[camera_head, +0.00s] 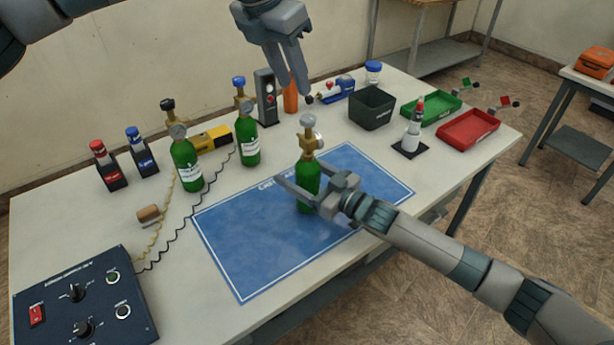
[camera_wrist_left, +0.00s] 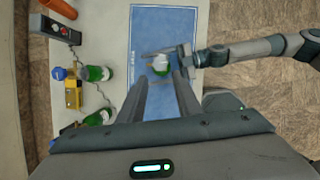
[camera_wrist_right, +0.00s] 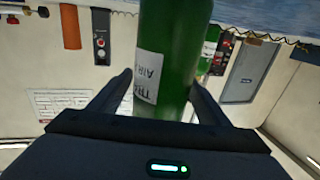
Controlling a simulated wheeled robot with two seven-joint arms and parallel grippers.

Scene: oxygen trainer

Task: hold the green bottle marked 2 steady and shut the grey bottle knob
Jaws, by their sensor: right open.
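A green bottle (camera_head: 307,185) with a brass valve, a gauge and a grey knob (camera_head: 308,120) stands upright on the blue mat (camera_head: 240,248). My right gripper (camera_head: 303,183) is open, with its fingers on either side of the bottle's body. In the right wrist view the green bottle (camera_wrist_right: 172,60) stands between the fingertips, its label partly seen; I cannot read a number. My left gripper (camera_head: 301,88) is above and behind the knob, pointing down, open and empty. In the left wrist view the knob (camera_wrist_left: 160,64) lies just beyond the fingertips.
Two other green bottles, one with a black knob (camera_head: 168,104) and one with a blue knob (camera_head: 239,82), stand left of the mat. A black bin (camera_head: 371,108), a green tray (camera_head: 428,109) and a red tray (camera_head: 468,126) stand right. A control box (camera_head: 85,300) sits front left.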

